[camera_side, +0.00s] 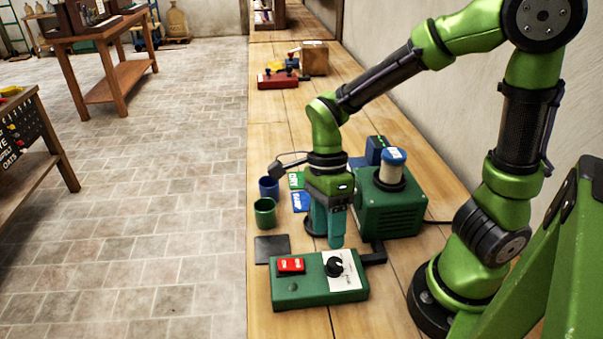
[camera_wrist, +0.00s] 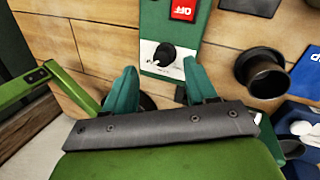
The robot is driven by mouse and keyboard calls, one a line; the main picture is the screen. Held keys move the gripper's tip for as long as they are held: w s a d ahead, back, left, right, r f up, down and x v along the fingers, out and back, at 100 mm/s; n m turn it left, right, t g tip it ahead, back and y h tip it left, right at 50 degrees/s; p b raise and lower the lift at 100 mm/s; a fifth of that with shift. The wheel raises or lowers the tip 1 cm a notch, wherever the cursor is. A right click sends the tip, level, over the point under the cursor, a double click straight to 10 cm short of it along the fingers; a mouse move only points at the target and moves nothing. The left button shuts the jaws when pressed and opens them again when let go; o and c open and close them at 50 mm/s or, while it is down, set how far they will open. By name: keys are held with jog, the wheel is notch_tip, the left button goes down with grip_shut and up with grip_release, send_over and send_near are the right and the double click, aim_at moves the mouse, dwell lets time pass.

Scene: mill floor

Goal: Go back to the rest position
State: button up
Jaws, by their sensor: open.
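My gripper (camera_side: 336,240) is open and empty, pointing down just behind the green control box (camera_side: 320,291) on the wooden bench. In the wrist view the two teal fingers of my gripper (camera_wrist: 161,68) stand apart, with the box's black knob (camera_wrist: 165,54) showing between and beyond their tips. I cannot tell whether they touch it. In the side view the knob (camera_side: 335,267) sits on a white dial plate at the box's right. A red switch (camera_side: 291,265) sits at its left; in the wrist view the red switch (camera_wrist: 183,10) reads OFF.
A green mill (camera_side: 388,208) stands close right of my gripper. A blue cup (camera_side: 269,187), a green cup (camera_side: 264,212) and green and blue cards (camera_side: 301,202) lie left. A dark pad (camera_side: 272,248) is behind the box. The wall (camera_side: 440,120) runs along the bench's right.

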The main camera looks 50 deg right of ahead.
jog(key=d+r+n+t, duration=0.2)
jog(key=r+n+t, duration=0.3)
jog(key=n, duration=0.5)
jog(key=d+r+n+t, duration=0.2)
jog(key=r+n+t, duration=0.2)
jog(key=r+n, duration=0.4)
jog(key=shift+s+d+n+t+h, duration=0.35)
jog(key=shift+n+t+h, duration=0.05)
jog(key=shift+n, duration=0.5)
